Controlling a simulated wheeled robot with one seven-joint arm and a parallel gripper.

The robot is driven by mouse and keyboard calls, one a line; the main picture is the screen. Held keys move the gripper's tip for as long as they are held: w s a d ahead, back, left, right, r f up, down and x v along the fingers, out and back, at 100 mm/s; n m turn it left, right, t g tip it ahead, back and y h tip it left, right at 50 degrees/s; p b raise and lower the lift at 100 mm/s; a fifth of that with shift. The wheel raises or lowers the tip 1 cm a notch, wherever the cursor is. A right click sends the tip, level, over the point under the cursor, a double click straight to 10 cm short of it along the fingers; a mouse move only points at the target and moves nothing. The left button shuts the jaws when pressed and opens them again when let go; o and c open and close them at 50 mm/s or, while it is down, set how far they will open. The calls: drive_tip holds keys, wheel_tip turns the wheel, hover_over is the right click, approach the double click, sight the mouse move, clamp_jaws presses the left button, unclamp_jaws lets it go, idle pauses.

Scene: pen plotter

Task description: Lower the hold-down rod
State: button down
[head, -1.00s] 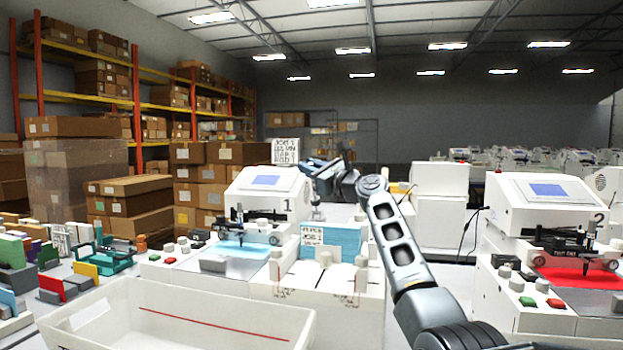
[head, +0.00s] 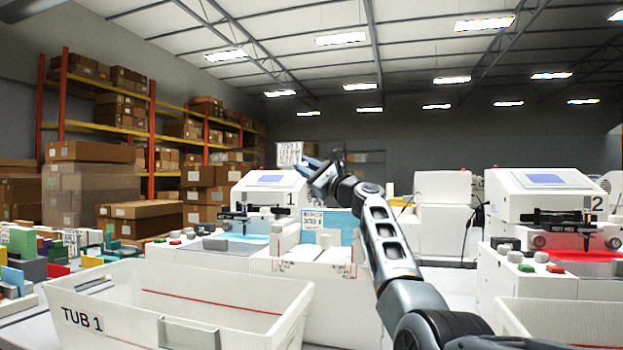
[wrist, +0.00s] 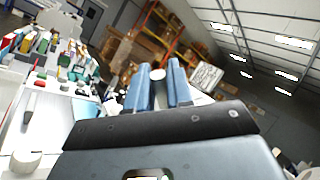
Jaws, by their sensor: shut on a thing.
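Plotter 1 (head: 258,190) is a white machine with a blue screen, left of my arm in the head view. My gripper (head: 312,166) is beside and slightly above its right end. In the wrist view, the two blue fingers of my gripper (wrist: 158,74) are closed around a small pale round knob (wrist: 157,75). I cannot tell whether this is the end of the hold-down rod; no rod shaft shows clearly. A blue sheet stack (head: 346,224) with a job card stands in front of my gripper.
A white tub labelled TUB 1 (head: 85,318) is in the left foreground. Plotter 2 (head: 540,195) stands at the right. Coloured blocks (head: 25,240) crowd the far left. A white printed sign (head: 289,154) is just behind my gripper.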

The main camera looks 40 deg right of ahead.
drive_tip(key=shift+s+a+f+n+b, duration=0.1)
drive_tip(key=shift+a+n+b, duration=0.05)
drive_tip(key=shift+n+b, duration=0.2)
idle(0.3)
drive_tip(key=c, duration=1.2)
unclamp_jaws()
drive_tip(key=shift+o, duration=0.2)
drive_tip(key=shift+f, duration=0.1)
drive_tip(key=v, duration=0.7)
drive_tip(key=shift+s+p, duration=0.35)
drive_tip(key=shift+p, duration=0.05)
drive_tip(key=shift+f, duration=0.15)
